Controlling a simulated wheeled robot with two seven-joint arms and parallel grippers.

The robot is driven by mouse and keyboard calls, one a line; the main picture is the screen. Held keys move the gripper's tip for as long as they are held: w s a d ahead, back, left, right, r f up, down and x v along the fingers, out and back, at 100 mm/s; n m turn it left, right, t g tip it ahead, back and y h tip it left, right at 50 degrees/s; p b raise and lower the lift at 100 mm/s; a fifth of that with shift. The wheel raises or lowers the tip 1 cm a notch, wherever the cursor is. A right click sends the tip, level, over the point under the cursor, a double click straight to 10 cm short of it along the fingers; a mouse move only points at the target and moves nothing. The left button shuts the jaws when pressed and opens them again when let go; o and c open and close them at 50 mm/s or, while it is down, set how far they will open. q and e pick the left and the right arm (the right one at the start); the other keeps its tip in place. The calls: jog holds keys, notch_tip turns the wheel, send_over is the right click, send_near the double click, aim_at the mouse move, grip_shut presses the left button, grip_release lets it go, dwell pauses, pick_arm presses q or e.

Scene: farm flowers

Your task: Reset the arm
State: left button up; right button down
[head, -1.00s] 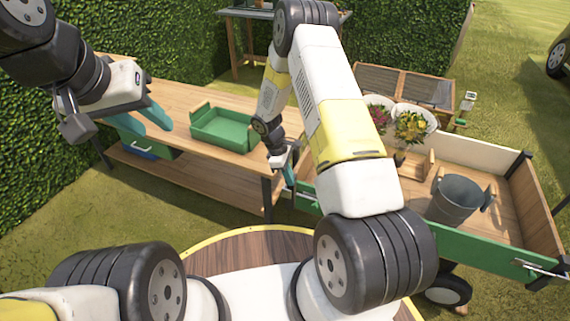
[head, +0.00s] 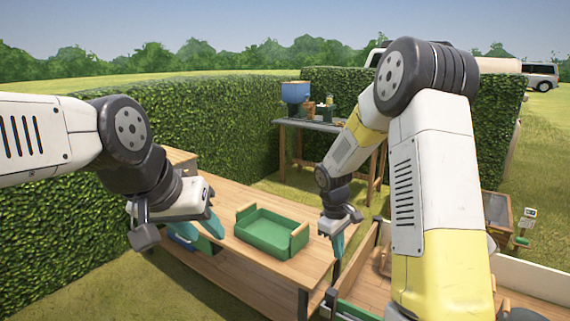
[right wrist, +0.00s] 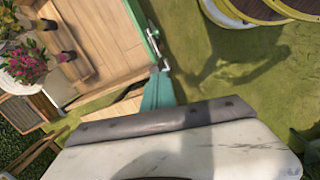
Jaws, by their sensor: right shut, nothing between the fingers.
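My left gripper (head: 204,228) is at the left in the head view, above the near left part of the wooden table. Its teal fingers look apart, with nothing seen between them. My right gripper (head: 338,246) points down near the table's right end, beside the wooden cart. Its teal fingers are together and empty; they also show in the right wrist view (right wrist: 157,88).
A green tray (head: 268,232) with wooden ends lies on the wooden table (head: 235,195). The cart (head: 530,275) stands at the right; flowers (right wrist: 28,60) show beside it in the right wrist view. A hedge (head: 215,120) runs behind. A far table (head: 315,125) holds a blue lampshade-like object.

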jog(key=s+r+m+t+y, duration=0.1)
jog(key=s+r+m, duration=0.1)
jog(key=s+r, duration=0.5)
jog(key=s+r+m+t+y, duration=0.15)
jog(key=s+r, duration=0.25)
jog(key=r, duration=0.6)
jog(key=s+a+r+m+t+y, duration=0.1)
jog(key=s+r+m+t, duration=0.2)
jog(key=s, duration=0.9)
notch_tip(320, 180, up, 3)
jog(key=shift+a+r+m, duration=0.1)
jog(key=shift+a+m, duration=0.2)
jog(key=shift+m, duration=0.45)
jog(key=shift+y, duration=0.25)
